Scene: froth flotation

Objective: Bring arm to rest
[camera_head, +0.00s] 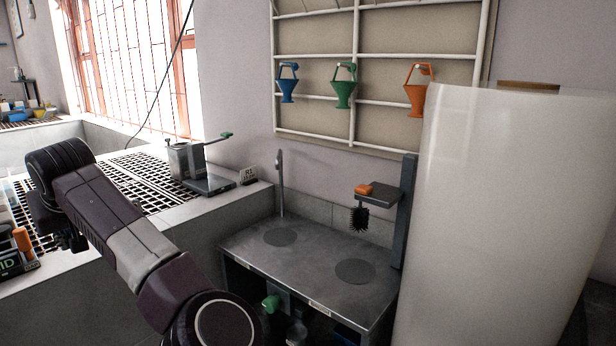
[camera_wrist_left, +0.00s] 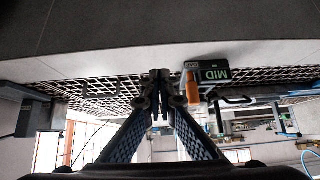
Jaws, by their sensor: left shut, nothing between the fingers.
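My left arm comes in from the bottom of the head view and reaches up and left, its dark wrist over the grated counter. My left gripper (camera_head: 72,240) is partly hidden behind the wrist there. In the left wrist view, its two ribbed fingers meet at the tips (camera_wrist_left: 160,88), shut with nothing between them. A dark block marked MID (camera_wrist_left: 215,73) with an orange part shows beyond the fingertips, apart from them as far as I can tell. My right gripper is in neither view.
A grated counter (camera_head: 150,187) bears a grey metal device (camera_head: 187,160). A steel table (camera_head: 310,255) stands in the middle, with a brush (camera_head: 358,218) above it. Blue, green and orange funnels (camera_head: 415,97) hang on a wall rack. A large pale cylinder (camera_head: 500,220) blocks the right side.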

